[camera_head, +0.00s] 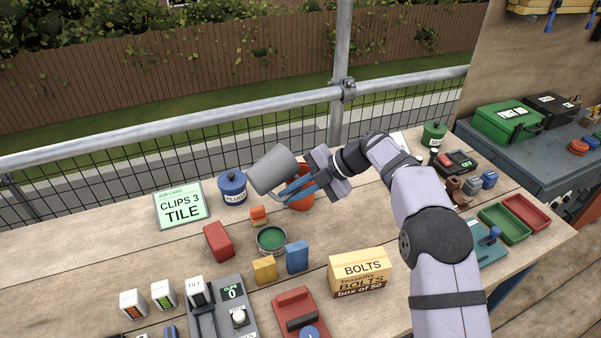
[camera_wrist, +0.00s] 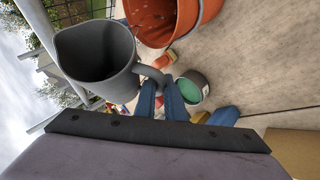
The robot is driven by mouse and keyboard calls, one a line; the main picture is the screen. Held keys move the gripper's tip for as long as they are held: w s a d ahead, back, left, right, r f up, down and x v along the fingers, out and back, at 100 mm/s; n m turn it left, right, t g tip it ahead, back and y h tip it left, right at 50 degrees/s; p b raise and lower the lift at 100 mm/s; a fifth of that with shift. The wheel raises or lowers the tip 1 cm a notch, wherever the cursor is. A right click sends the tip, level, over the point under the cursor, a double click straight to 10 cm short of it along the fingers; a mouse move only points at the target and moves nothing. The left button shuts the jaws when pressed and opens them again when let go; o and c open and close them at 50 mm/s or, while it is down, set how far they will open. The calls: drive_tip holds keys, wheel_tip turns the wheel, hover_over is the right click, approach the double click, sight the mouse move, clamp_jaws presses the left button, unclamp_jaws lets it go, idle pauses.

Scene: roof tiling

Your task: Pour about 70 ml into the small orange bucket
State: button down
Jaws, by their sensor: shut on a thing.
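A grey jug (camera_head: 271,170) is held above the bench and leans over in the head view. My gripper (camera_head: 308,188) is shut on the jug's handle with its blue fingers, which also show in the wrist view (camera_wrist: 158,98). The wrist view looks into the jug's grey mouth (camera_wrist: 95,50); I cannot make out any liquid in it. The orange bucket (camera_head: 301,204) stands on the bench behind and below my gripper, partly hidden by it. In the wrist view the bucket (camera_wrist: 155,22) is beside the jug, cut by the top edge. No stream is visible.
A small can with green contents (camera_head: 271,239) stands in front of the bucket. Red (camera_head: 217,242), yellow (camera_head: 264,269) and blue blocks (camera_head: 297,257) lie around it. A blue PLUGS pot (camera_head: 232,188) is left of the jug. A BOLTS box (camera_head: 359,273) stands front right.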

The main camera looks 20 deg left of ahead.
drive_tip(key=shift+w+d+r+g+y, duration=0.15)
drive_tip(key=shift+w+r+g+y, duration=0.15)
drive_tip(key=shift+g+y, duration=0.1)
idle(1.4)
drive_tip(key=shift+s+a+f+t+h, duration=0.25)
drive_tip(key=shift+s+f+t+h, duration=0.2)
drive_tip(key=shift+s+t+h, duration=0.15)
drive_tip(key=shift+w, duration=0.1)
drive_tip(key=shift+r+n+t+h+p, duration=0.4)
drive_tip(key=shift+r+t+p, duration=0.15)
drive_tip(key=shift+p, duration=0.65)
drive_tip(key=shift+d+p, duration=0.1)
drive_tip(key=shift+p, duration=0.2)
drive_tip(key=shift+w+d+f+t+h+p, duration=0.15)
drive_tip(key=shift+w+f+t+h+p, duration=0.05)
drive_tip(key=shift+f+t+h+p, duration=0.45)
drive_tip(key=shift+r+p, duration=0.15)
drive_tip(key=shift+p, duration=0.15)
